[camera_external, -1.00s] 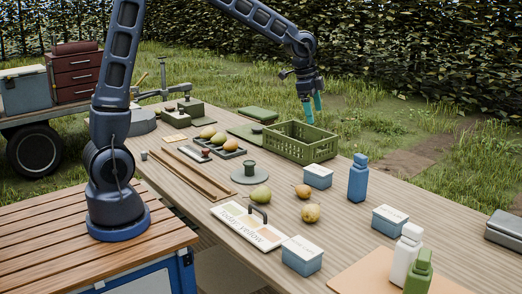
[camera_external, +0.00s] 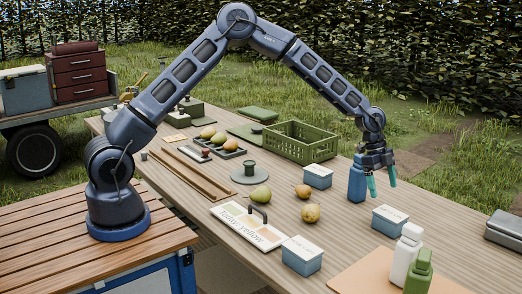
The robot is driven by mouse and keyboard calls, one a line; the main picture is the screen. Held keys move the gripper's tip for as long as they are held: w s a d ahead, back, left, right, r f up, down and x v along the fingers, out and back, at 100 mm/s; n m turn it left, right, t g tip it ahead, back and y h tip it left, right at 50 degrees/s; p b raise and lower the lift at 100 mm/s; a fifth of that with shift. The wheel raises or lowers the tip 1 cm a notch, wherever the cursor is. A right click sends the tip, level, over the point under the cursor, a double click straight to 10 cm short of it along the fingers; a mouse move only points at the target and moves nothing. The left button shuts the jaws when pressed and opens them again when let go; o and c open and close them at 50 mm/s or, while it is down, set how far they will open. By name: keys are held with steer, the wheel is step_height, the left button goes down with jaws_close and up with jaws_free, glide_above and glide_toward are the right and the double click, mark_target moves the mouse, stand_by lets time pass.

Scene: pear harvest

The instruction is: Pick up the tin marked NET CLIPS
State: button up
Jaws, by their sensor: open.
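Three small blue tins with pale lids stand on the wooden table: one by the green crate (camera_external: 318,177), one at the right (camera_external: 389,221), and one at the front (camera_external: 302,257). Their lids carry dark lettering too small to read, so I cannot tell which is marked NET CLIPS. My gripper (camera_external: 382,187) is open and empty, its teal fingers pointing down. In the picture it is just above the right tin, apart from it, and partly in front of a blue bottle (camera_external: 356,183).
The green crate (camera_external: 300,143) stands at the back. Loose pears (camera_external: 311,213) lie mid-table near a "Today: yellow" sign (camera_external: 250,228). A grey case (camera_external: 503,230) lies at the right edge.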

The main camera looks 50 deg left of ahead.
mark_target(390, 212)
steer(key=shift+w+d+f, duration=0.1)
steer(key=shift+d+f, duration=0.55)
steer(key=shift+f, duration=0.25)
steer(key=x, duration=1)
steer(key=shift+d, duration=0.15)
steer(key=shift+f, duration=0.3)
steer(key=c, duration=1.2)
